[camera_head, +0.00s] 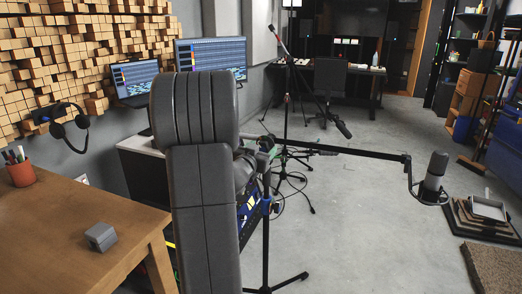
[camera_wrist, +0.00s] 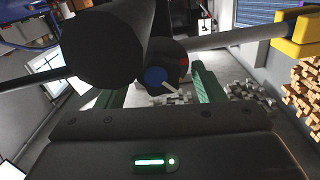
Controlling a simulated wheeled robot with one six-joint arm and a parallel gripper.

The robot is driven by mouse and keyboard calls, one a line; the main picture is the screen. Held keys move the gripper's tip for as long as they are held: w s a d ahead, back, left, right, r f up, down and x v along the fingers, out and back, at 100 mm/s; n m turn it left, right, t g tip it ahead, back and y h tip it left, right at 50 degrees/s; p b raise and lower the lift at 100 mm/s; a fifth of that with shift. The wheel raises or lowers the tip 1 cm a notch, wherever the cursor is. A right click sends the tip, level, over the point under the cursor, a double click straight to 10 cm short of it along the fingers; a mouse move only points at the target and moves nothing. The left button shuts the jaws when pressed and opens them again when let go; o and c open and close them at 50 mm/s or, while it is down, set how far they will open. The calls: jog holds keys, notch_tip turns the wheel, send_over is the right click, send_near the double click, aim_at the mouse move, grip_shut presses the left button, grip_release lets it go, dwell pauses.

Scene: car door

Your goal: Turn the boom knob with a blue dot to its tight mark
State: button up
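In the wrist view, a dark round knob (camera_wrist: 168,62) has a blue dot (camera_wrist: 155,76) on its face. A short white line shows beside the dot, and a small red mark is near the knob's upper right edge. My gripper (camera_wrist: 150,82) is open, with one green finger on each side of the knob in the picture. I cannot tell whether either finger touches it. In the head view, the boom (camera_head: 345,150) runs right from the stand (camera_head: 265,225) to a microphone (camera_head: 435,175).
A large dark cylinder (camera_wrist: 104,42) is close beside the knob in the wrist view. A wooden table (camera_head: 70,225) with a grey block (camera_head: 100,236) and a pen cup (camera_head: 21,173) is at left. Open floor (camera_head: 365,235) lies right of the stand.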

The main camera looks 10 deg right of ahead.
jog(key=c, duration=0.9)
jog(key=shift+m+b, duration=0.3)
jog(key=m+b, duration=0.1)
jog(key=m, duration=0.1)
jog(key=shift+f+m+b, duration=0.15)
jog(key=shift+m+b, duration=0.15)
jog(key=shift+m, duration=0.1)
jog(key=shift+m+b, duration=1.15)
jog(key=shift+m, duration=1.05)
jog(key=o, duration=1)
